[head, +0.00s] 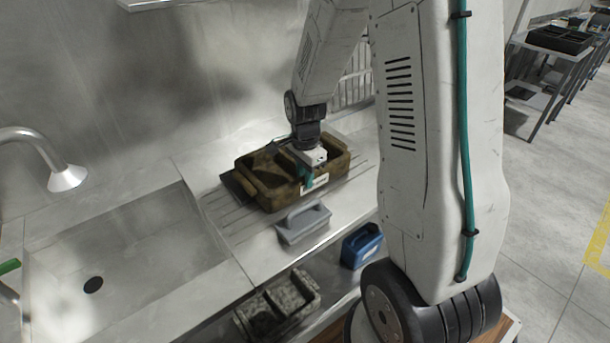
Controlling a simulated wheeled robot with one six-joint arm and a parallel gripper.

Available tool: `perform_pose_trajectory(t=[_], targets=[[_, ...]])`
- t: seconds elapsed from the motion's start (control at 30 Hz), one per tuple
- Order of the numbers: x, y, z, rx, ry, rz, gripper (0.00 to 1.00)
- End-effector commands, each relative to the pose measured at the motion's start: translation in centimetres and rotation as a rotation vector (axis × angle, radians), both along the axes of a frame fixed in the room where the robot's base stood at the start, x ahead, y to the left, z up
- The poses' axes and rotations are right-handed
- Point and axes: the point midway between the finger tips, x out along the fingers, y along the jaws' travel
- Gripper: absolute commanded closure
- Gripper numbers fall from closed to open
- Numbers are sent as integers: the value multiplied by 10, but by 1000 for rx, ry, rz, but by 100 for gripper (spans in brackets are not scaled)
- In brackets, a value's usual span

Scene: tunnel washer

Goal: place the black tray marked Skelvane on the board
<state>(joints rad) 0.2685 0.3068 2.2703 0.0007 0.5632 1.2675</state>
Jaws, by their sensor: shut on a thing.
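A two-compartment tray (267,193), stained brown over a dark body, is at the grooved metal draining board (222,213) right of the sink. A white label (315,182) is on its front wall; its writing is too small to read. My gripper (308,179) points down at the tray's front right wall, with teal fingers, and is shut on the tray. The fingertips are partly hidden. I cannot tell whether the tray rests on the board or is just above it. A dark flat edge (236,188) shows at the tray's left.
A grey handled scrubber (303,222) lies in front of the tray. On a lower shelf are a blue handled thing (361,245) and a speckled grey tray (277,305). The sink (110,265) and its tap (50,160) are left. Black trays (560,39) stand on a far table.

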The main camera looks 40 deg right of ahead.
Motion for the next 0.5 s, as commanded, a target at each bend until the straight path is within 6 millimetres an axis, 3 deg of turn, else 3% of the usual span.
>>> perform_pose_trajectory(t=[0.27, 0.3, 0.33, 0.5], targets=[[0, 0, -2, 0, 0, 0, 100], [0, 0, -2, 0, 0, 0, 69], [0, 0, -2, 0, 0, 0, 61], [0, 0, -2, 0, 0, 0, 58]])
